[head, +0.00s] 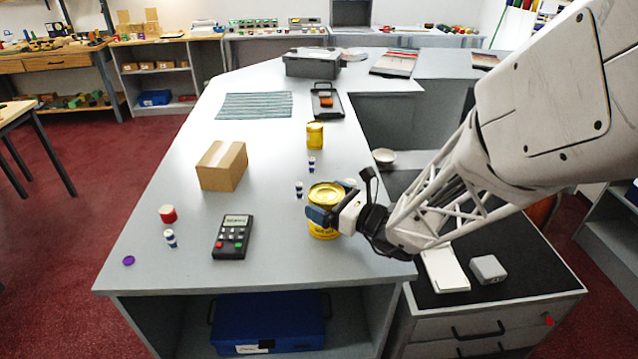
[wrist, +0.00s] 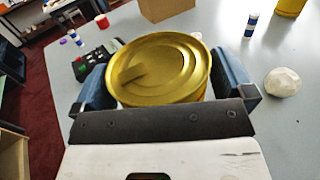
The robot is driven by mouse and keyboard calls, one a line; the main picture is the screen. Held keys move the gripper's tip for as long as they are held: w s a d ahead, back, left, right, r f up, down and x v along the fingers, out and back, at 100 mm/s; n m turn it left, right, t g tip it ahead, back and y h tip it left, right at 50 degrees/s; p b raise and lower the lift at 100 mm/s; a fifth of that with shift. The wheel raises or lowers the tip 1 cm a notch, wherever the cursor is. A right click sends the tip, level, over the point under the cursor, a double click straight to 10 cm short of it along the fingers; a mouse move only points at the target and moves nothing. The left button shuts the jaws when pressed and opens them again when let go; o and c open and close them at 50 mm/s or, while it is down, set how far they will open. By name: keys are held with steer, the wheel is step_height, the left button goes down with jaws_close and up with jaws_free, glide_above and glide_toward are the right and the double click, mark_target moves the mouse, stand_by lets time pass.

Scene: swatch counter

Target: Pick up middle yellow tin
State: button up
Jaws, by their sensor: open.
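Two yellow tins show in the head view. The nearer tin (head: 325,190) stands upright on the counter with its gold lid up; my gripper (head: 332,205) partly hides its side. The farther tin (head: 315,136) stands behind it, clear of my gripper. In the wrist view the nearer tin (wrist: 160,66) fills the space between my gripper's blue fingers (wrist: 163,78), one on each side, and the jaws are open. I cannot tell whether either finger touches it. Part of the farther tin (wrist: 290,6) shows at the top right. No third tin is visible to me.
A whitish rounded object (wrist: 282,82) sits close to the right finger. A cardboard box (head: 221,166), a calculator-like device (head: 232,237) and a red-topped object (head: 168,213) are to the left.

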mark_target(328, 193)
steer(key=c, duration=1.1)
steer(key=shift+r, duration=0.15)
steer(key=shift+r, duration=0.8)
step_height(328, 193, up, 2)
steer(key=s+d, duration=0.1)
steer(key=s, duration=0.4)
steer(key=s+d, duration=0.1)
steer(key=s, duration=0.4)
steer(key=s+d+r, duration=0.1)
steer(key=s, duration=0.4)
steer(key=shift+s+r, duration=0.1)
steer(key=shift+s, duration=0.25)
